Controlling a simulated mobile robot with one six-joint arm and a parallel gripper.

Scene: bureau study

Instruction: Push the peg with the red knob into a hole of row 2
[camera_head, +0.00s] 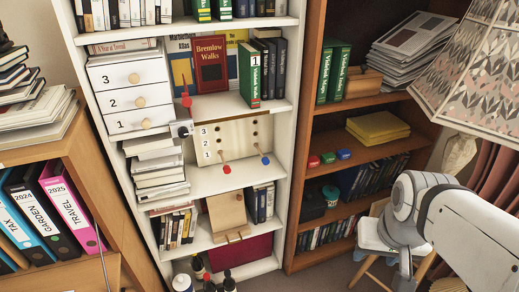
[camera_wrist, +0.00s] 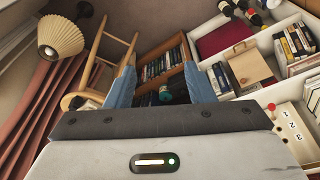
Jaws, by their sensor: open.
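The pale wooden peg board (camera_head: 228,135) stands on a middle shelf of the white bookcase, with rows numbered 1 at the bottom to 3 at the top. A peg with a red knob (camera_head: 226,169) and a peg with a blue knob (camera_head: 265,161) stick out low on the board, near row 1. Dark holes show higher up. In the wrist view the board (camera_wrist: 293,148) is at the right edge, partly cut off, with the red knob (camera_wrist: 272,106) beside it. My gripper (camera_wrist: 162,88) is open and empty, its blue fingers wide apart and away from the board.
White drawers (camera_head: 128,75) and stacked books (camera_head: 160,175) stand left of the board. A red book (camera_head: 211,64) is on the shelf above. A wooden bookcase (camera_head: 310,125), a patterned lampshade (camera_head: 465,75) and a stool (camera_head: 370,240) are to the right. Bottles (camera_head: 182,283) stand low in front.

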